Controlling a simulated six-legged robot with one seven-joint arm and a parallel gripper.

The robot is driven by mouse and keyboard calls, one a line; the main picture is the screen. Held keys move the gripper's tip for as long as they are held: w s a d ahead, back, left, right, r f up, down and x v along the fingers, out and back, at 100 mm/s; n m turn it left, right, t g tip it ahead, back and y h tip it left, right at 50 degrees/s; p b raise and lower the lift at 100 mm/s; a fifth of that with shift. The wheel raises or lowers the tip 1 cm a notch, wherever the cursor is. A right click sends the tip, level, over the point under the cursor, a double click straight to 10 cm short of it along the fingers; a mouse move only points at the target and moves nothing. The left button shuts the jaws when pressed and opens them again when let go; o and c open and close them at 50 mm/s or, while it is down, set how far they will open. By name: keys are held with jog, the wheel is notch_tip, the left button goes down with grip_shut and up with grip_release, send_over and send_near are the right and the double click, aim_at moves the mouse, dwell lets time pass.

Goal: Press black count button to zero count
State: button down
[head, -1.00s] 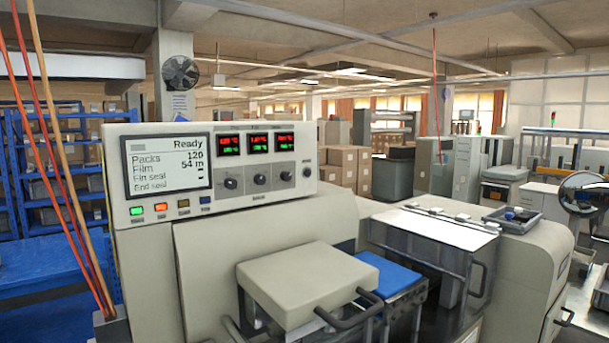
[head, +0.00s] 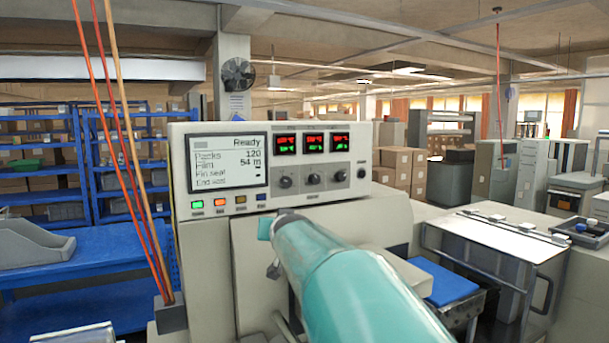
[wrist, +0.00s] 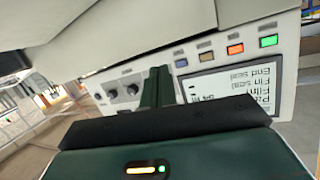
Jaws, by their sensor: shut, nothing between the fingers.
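The control panel (head: 270,165) stands on the wrapper, with a screen (head: 228,163) reading Ready, Packs 120 and Film 54 m. A small black button (head: 361,173) sits at the panel's right end, beside a row of three dark knobs (head: 313,179). I cannot read its label. My teal arm reaches toward the panel from below in the head view and hides my fingers there. In the wrist view the panel appears upside down. My gripper (wrist: 157,76) is shut and empty, its dark green fingers in front of the panel between the knobs and the screen.
Green, orange, yellow-brown and blue buttons (head: 229,202) line the panel below the screen. Orange cables (head: 125,150) hang at the left. A blue bench (head: 90,255) stands left, and a clear-topped guard (head: 495,237) stands right.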

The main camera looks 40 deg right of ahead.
jog(key=w+d+r+m+h, duration=0.1)
jog(key=d, duration=0.5)
jog(key=w+d+r+m+h, duration=0.1)
jog(key=w+d+r+h, duration=0.1)
jog(key=d, duration=0.3)
jog(key=m+t+h, duration=0.2)
jog(key=m+h, duration=0.1)
jog(key=h, duration=0.3)
send_near(362, 174)
notch_tip(362, 174, up, 2)
jog(key=s+a, duration=0.2)
jog(key=s, duration=0.1)
jog(key=s+d+h, duration=0.2)
jog(key=s+d, duration=0.1)
jog(key=d, duration=0.2)
jog(key=shift+d+r+m, duration=0.15)
jog(key=shift+r+m, duration=0.2)
jog(key=shift+m, duration=0.05)
jog(key=shift+s, duration=0.1)
jog(key=shift+w+d, duration=0.35)
jog(key=shift+w, duration=1.1)
jog(key=shift+w+d, duration=0.3)
jog(key=shift+w, duration=1.15)
jog(key=shift+w+d, duration=0.35)
jog(key=shift+w, duration=1.05)
jog(key=shift+w, duration=0.1)
jog(key=shift+w, duration=0.35)
